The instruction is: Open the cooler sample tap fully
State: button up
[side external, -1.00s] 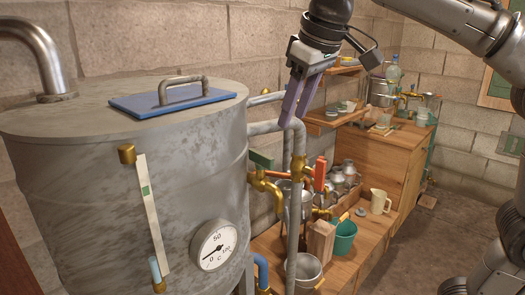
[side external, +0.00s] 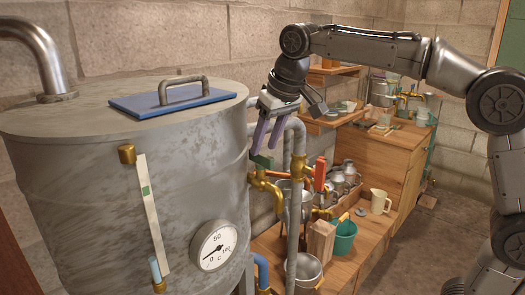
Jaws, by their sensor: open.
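A brass tap (side external: 266,186) with a green lever (side external: 263,161) sticks out at the right side of the big grey vessel. A second brass tap fitting with an upright red-orange handle (side external: 320,174) stands just to its right, behind a grey vertical pipe. No label shows which one is the cooler sample tap. My gripper (side external: 264,148) points down with its two purple fingers apart and empty. Its fingertips are right above the green lever in the picture; I cannot tell whether they touch it.
The grey vessel (side external: 100,200) with a blue lid plate (side external: 170,98) and a dial (side external: 214,246) fills the left. Grey pipes (side external: 293,200) run close beside the taps. A wooden bench below holds a metal pot (side external: 304,272), a teal bucket (side external: 344,238) and a cream jug (side external: 379,202).

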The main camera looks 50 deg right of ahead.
aim_at(261, 159)
jog(key=shift+x, duration=1.45)
grip_shut()
